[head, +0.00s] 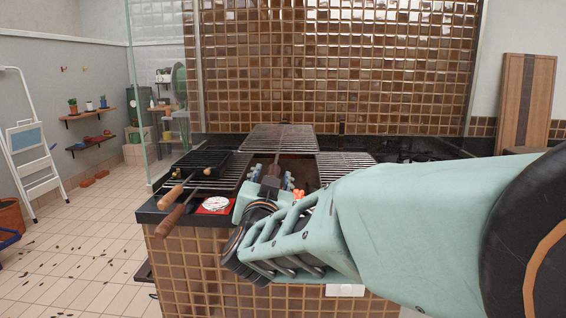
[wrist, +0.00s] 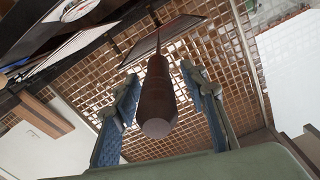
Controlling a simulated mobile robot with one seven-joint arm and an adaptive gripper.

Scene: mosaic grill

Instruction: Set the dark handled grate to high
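A dark brown wooden handle (wrist: 158,95) stands between my fingers in the wrist view, with a gap visible on each side. It joins a thin rod leading to a dark-framed grate (wrist: 168,36). In the head view, my gripper (head: 272,174) is open at the front of the grill, its blue pads on either side of a dark handle piece (head: 276,164). Behind it is the middle grate (head: 283,138), which looks higher than the side grates. My open gripper also shows in the wrist view (wrist: 159,76). My wrist hides part of the grill's front.
A left grate (head: 228,174) bears a small black rack (head: 207,159); wooden handles (head: 174,220) stick out at the front left. A right grate (head: 343,163) lies beside my arm. A tiled wall (head: 335,65) closes the back.

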